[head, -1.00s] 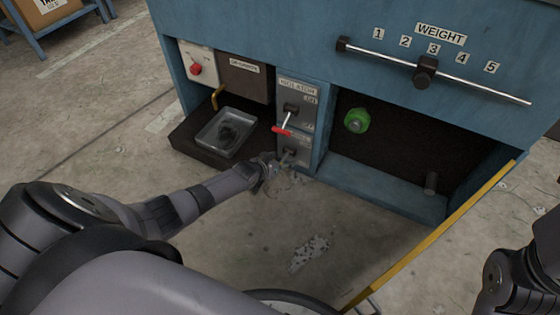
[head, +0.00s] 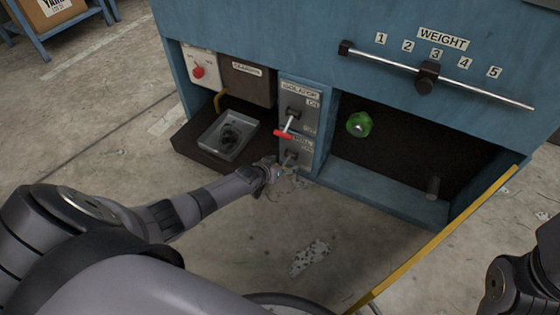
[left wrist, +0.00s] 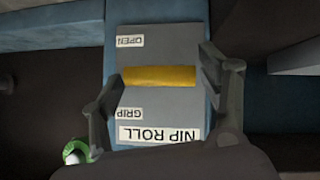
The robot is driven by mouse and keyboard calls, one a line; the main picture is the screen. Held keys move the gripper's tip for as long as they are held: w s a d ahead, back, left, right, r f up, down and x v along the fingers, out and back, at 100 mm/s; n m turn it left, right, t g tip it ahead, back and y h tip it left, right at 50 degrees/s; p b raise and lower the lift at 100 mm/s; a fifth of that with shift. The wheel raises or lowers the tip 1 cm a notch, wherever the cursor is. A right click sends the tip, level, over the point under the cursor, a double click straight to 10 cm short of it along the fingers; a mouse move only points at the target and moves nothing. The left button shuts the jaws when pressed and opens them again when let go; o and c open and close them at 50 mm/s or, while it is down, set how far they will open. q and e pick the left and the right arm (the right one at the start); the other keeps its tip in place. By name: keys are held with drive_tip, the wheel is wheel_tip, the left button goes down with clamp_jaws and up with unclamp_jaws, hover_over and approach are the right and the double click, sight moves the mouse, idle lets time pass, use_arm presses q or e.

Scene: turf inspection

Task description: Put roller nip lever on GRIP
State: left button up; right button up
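The nip roll lever shows in the left wrist view as a yellow bar handle (left wrist: 158,77) lying across a grey panel (left wrist: 160,45), between the OPEN label (left wrist: 130,41) and the GRIP label (left wrist: 129,113). A NIP ROLL label (left wrist: 158,134) sits below. My left gripper (left wrist: 162,70) is open, with one finger near each end of the handle. I cannot tell whether either finger touches it. In the head view my left gripper (head: 272,170) is just in front of the lower panel (head: 296,152) and partly hides the lever.
The isolator lever with a red handle (head: 284,134) is just above the nip roll panel. A grey tray (head: 228,136) is to the left, a green knob (head: 359,124) to the right. A yellow rail (head: 440,240) runs along the right side. The weight bar (head: 480,92) is above.

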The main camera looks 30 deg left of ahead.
use_arm(q)
drive_tip(key=shift+s+r, duration=0.25)
drive_tip(key=shift+s, duration=0.3)
drive_tip(key=v, duration=1)
drive_tip(key=shift+s+r, duration=0.2)
drive_tip(key=shift+r, duration=0.15)
drive_tip(key=shift+c, duration=0.4)
